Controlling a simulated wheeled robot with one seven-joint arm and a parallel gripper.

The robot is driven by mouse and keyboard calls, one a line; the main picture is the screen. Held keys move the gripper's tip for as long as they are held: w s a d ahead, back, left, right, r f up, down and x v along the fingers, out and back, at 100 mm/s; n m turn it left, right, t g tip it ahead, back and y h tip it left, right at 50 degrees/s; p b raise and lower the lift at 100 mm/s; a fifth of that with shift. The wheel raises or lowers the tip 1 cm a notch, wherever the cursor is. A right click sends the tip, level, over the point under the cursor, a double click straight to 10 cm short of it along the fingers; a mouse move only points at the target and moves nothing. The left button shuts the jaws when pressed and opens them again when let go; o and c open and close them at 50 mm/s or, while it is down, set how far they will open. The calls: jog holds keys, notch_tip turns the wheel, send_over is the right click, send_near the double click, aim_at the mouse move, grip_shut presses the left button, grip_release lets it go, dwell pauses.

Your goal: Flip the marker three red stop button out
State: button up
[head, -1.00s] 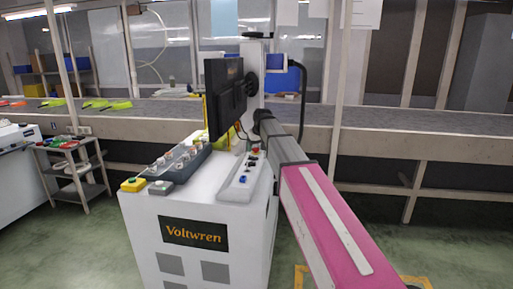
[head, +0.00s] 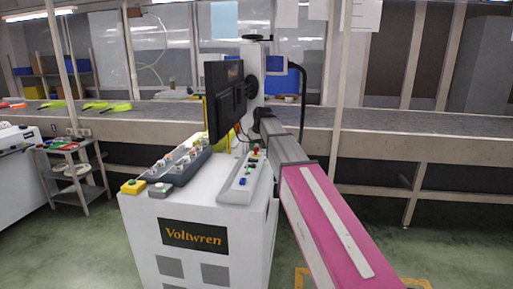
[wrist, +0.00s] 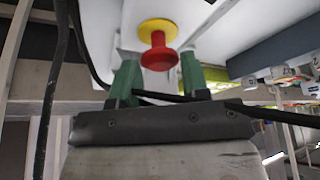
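The red stop button (wrist: 159,58) has a round red cap on a yellow base and sits on a white surface in the wrist view. My gripper (wrist: 158,68) is open, with one green finger on each side of the red cap. A gap shows between each finger and the cap, and I see no contact. In the head view my pink and grey arm reaches to the white Voltwren machine (head: 180,215). My fingers and this button cannot be made out clearly there.
A black monitor (head: 226,98) stands on the machine, beside a grey panel of knobs (head: 180,168) and a smaller control box (head: 240,180). A dark cable crosses near my fingers in the wrist view. A conveyor (head: 400,120) runs behind, and a small cart (head: 78,172) stands at left.

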jog(key=o, duration=0.4)
jog(key=shift+r, duration=0.15)
jog(key=v, duration=1)
jog(key=shift+s+r, duration=0.2)
jog(key=shift+r, duration=0.05)
jog(key=shift+s, duration=0.1)
